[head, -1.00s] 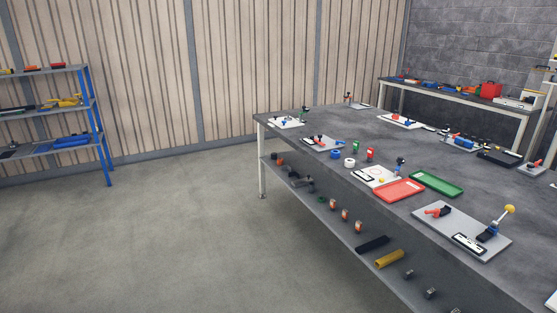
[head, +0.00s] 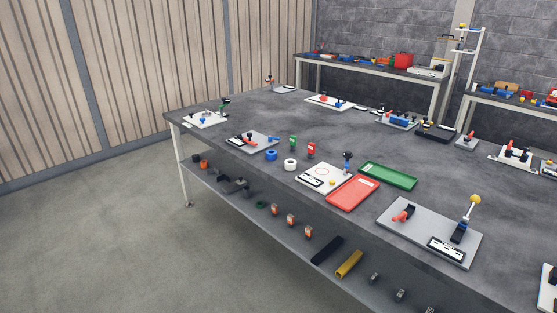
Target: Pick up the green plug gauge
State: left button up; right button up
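A small upright green item (head: 292,142), which looks like the green plug gauge, stands on the grey workbench (head: 330,120) in the head view. It is small at this distance, so its details cannot be told. A similar upright red item (head: 311,149) stands close to its right, a little nearer to me. Neither of my grippers is in view.
A blue ring (head: 271,154) and a white ring (head: 290,164) lie in front of the green item. A white board (head: 310,183), a red tray (head: 345,198) and a green tray (head: 388,175) lie to the right. A lower shelf (head: 240,212) holds several parts. Floor at left is clear.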

aim_at(292, 138)
jog(key=i+j+u, duration=0.15)
jog(key=u, duration=1.1)
jog(key=i, duration=5)
jog(key=i+j+z, duration=0.1)
jog(key=i+z, duration=0.25)
jog(key=i+j+z, duration=0.15)
jog(key=z, duration=0.2)
jog(key=i+j+z, duration=0.2)
jog(key=z, duration=0.15)
jog(key=i+z, duration=0.1)
jog(key=z, duration=1.8)
